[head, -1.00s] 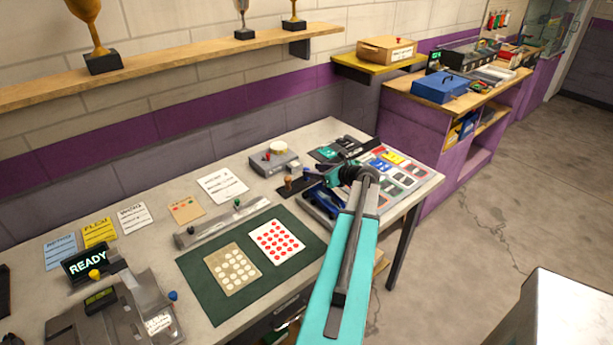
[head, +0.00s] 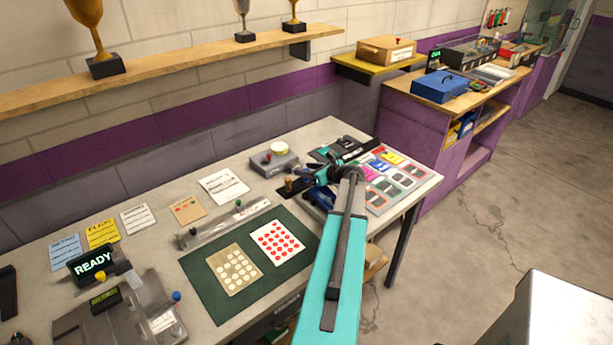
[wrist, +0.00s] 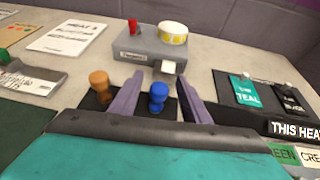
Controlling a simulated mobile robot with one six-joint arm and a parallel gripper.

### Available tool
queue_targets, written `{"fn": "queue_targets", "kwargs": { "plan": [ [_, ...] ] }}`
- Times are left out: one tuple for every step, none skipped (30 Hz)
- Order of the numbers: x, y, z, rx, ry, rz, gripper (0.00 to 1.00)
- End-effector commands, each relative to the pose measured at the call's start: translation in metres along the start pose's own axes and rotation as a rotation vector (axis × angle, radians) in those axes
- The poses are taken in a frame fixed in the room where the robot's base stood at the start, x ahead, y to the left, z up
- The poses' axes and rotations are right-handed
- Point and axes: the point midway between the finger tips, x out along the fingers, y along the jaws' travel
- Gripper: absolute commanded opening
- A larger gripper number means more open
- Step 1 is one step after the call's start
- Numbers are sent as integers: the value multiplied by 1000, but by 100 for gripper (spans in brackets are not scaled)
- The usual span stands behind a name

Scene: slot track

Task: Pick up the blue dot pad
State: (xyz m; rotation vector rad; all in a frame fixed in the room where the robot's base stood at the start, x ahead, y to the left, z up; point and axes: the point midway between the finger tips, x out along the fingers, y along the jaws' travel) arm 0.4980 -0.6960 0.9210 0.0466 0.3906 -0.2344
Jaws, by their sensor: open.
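In the wrist view a small blue knob-shaped piece (wrist: 157,97), which looks like the blue dot pad, stands upright on a dark tray (wrist: 93,101). My gripper (wrist: 159,100) is open, with one finger on each side of the blue piece. The fingers look empty, and I cannot tell whether either touches it. An orange-brown piece (wrist: 100,86) of similar shape stands left of the left finger.
A grey box (wrist: 155,47) with a white-and-yellow roll stands behind the tray. Teal and black cards (wrist: 246,90) lie to the right. A blue object (head: 320,200) lies under my arm. A green mat (head: 215,297) holds two dotted sheets. A wall rises behind the table.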

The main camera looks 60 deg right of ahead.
Motion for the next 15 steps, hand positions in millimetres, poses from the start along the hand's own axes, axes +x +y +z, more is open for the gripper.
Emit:
{"fn": "queue_targets", "kwargs": {
  "plan": [
    [0,0,0,0,0,0,43],
    [0,0,0,0,0,0,43],
    [0,0,0,0,0,0,43],
    [0,0,0,0,0,0,43],
    [0,0,0,0,0,0,43],
    [0,0,0,0,0,0,43],
    [0,0,0,0,0,0,43],
    [0,0,0,0,0,0,43],
    [0,0,0,0,0,0,43],
    [0,0,0,0,0,0,43],
    [0,0,0,0,0,0,43],
    [0,0,0,0,0,0,43],
    [0,0,0,0,0,0,43],
    [0,0,0,0,0,0,43],
    [0,0,0,0,0,0,36]
  ]
}}
